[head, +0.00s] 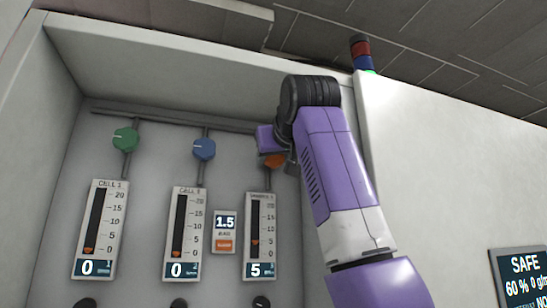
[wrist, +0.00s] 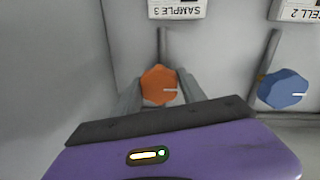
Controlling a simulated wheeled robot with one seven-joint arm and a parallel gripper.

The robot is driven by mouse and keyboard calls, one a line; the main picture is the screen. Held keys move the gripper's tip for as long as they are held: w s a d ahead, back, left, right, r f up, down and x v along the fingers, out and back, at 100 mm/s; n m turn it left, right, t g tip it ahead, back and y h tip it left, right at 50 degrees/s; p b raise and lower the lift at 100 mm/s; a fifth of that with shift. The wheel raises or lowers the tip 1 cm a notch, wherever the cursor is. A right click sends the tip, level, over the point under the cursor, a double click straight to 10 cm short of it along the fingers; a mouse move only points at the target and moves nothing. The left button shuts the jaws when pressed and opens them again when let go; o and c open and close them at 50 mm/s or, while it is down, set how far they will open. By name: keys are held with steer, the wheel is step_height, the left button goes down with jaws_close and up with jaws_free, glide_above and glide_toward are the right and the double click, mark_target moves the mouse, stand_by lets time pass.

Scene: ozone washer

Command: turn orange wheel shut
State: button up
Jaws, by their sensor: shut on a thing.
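The orange wheel (wrist: 158,86) sits between the two fingers of my gripper (wrist: 160,92) in the wrist view. The gripper is shut on it, with a finger at each side. In the head view, the orange wheel (head: 270,161) is mostly hidden behind my gripper (head: 278,158). Below it, the third gauge (head: 260,236) reads 5, with its marker near the 5 line.
A blue wheel (head: 204,149) and a green wheel (head: 125,139) stand to the left, above gauges reading 0. A small display (head: 224,231) shows 1.5. The cabinet's side wall (head: 362,130) is close right of my arm. A sign (head: 522,275) reads SAFE.

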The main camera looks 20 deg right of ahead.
mark_target(275, 157)
steer(key=shift+f, duration=0.2)
steer(key=o, duration=1.4)
steer(key=shift+c, duration=0.2)
steer(key=shift+r, duration=0.15)
steer(key=s+b, duration=0.1)
steer(key=s, duration=0.1)
steer(key=s+b, duration=0.1)
steer(key=s, duration=0.1)
steer(key=s+b, duration=0.1)
steer(key=s, duration=0.1)
steer(key=shift+s+a, duration=0.15)
steer(key=shift+a, duration=0.15)
steer(key=shift+s+a+b, duration=0.1)
steer(key=shift+s+b, duration=0.25)
steer(key=shift+s, duration=0.4)
